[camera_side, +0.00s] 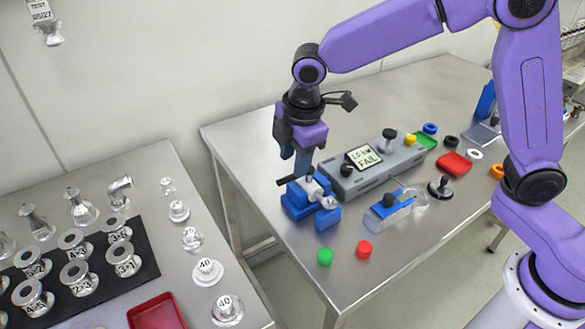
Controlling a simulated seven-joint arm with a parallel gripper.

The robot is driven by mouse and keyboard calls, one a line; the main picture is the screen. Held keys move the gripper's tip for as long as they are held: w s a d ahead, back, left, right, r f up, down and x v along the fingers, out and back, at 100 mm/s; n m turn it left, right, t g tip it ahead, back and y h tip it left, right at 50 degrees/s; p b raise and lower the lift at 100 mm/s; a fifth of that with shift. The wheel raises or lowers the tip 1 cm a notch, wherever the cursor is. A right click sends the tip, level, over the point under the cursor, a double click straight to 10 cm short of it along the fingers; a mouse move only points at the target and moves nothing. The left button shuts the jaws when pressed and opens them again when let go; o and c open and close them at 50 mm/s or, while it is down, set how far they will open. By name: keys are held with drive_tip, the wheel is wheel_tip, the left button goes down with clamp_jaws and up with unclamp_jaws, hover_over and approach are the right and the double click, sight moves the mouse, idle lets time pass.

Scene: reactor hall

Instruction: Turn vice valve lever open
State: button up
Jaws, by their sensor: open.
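A blue vice (299,205) stands near the front left part of the steel table. A grey metal valve (315,190) sits in it, with a black lever (294,179) pointing to the left. My gripper (303,168) points down directly above the vice, with its blue fingers close to the valve and lever. The fingers are open; whether they touch the lever or stand around it cannot be told from this side.
A grey tester box (402,160) reading FAIL stands right behind the vice. A blue-and-grey block (387,208), green cap (324,257) and red cap (364,248) are nearby. Red (454,164) and green (424,139) trays lie farther right. The table's back left is clear.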

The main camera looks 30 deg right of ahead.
sight(291, 176)
drive_tip(key=shift+w+f, duration=0.2)
drive_tip(key=shift+f, duration=0.8)
drive_tip(key=shift+w+f, duration=0.15)
drive_tip(key=shift+f, duration=0.8)
clamp_jaws()
